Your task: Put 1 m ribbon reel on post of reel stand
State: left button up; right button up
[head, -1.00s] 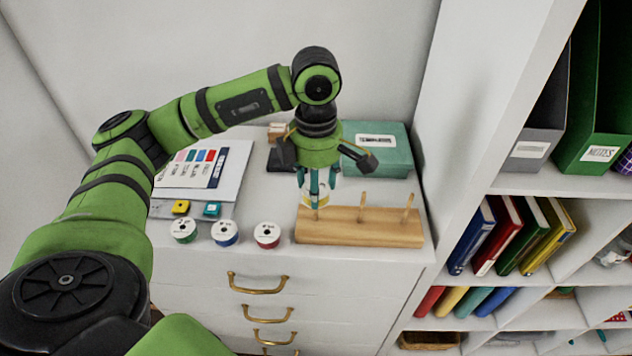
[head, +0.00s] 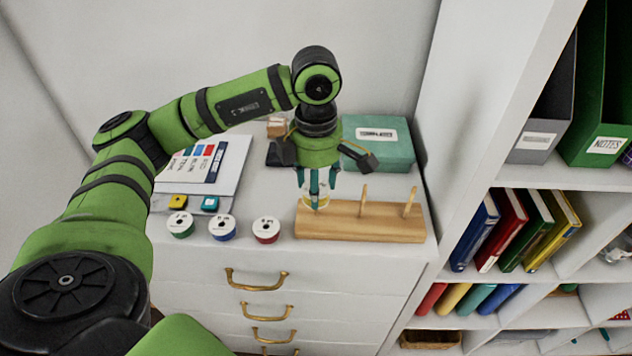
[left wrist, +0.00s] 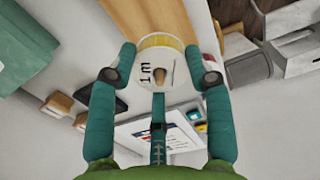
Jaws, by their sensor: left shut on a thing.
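The 1 m ribbon reel (left wrist: 147,82) has a white face marked "1 m" and yellow ribbon. The reel stand (head: 380,225) is a long wooden block with upright posts. In the left wrist view a wooden post tip (left wrist: 161,75) shows in the reel's centre hole, so the reel is around the stand's left post. My left gripper (head: 317,203) points down over the stand's left end, shut on the reel, with fingers on both sides. In the head view the fingers partly hide the reel (head: 307,202). Whether it touches the block is unclear. My right gripper is out of view.
Three other reels, green (head: 180,225), blue (head: 222,228) and red (head: 266,230), stand left of the stand. A teal box (head: 380,150) lies behind it. The stand's middle post (head: 363,200) and right post (head: 409,203) are bare. A tall shelf rises at right.

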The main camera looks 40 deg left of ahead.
pick_arm(q)
jog(key=shift+f+b, duration=0.4)
jog(key=o, duration=1.1)
jog(key=shift+c, duration=0.2)
notch_tip(320, 180, up, 12)
